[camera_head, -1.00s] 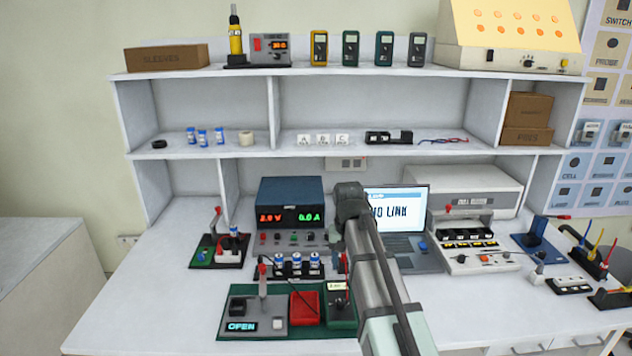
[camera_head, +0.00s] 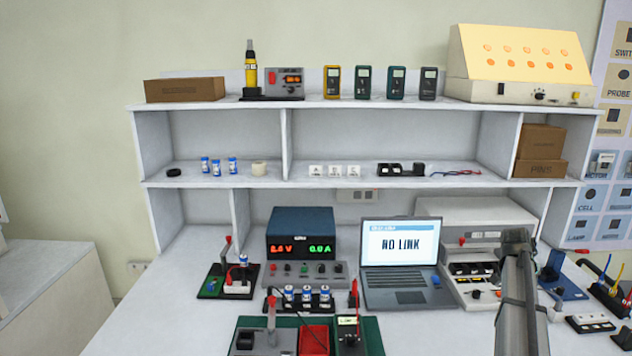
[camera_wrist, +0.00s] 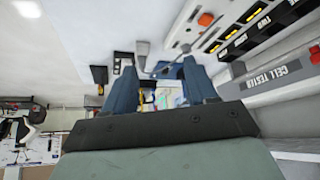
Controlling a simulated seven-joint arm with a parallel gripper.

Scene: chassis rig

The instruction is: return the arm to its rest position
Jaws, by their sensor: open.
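My arm (camera_head: 520,300) reaches up from the bottom right of the head view, in front of the right side of the bench. Its far end overlaps the white cell tester (camera_head: 470,285), and my fingertips cannot be made out there. In the wrist view my gripper (camera_wrist: 157,66) shows two blue fingers spread apart. Nothing is held between them; only distant background shows in the gap. The cell tester's labelled edge (camera_wrist: 283,76) lies to the right of the fingers in that view.
An open laptop (camera_head: 398,288) stands left of my arm. A blue power supply (camera_head: 302,236) and a green-based fixture (camera_head: 372,335) are farther left. A blue stand (camera_head: 565,282) and a block with coloured leads (camera_head: 606,296) are to the right. Loaded shelves (camera_head: 345,183) rise behind.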

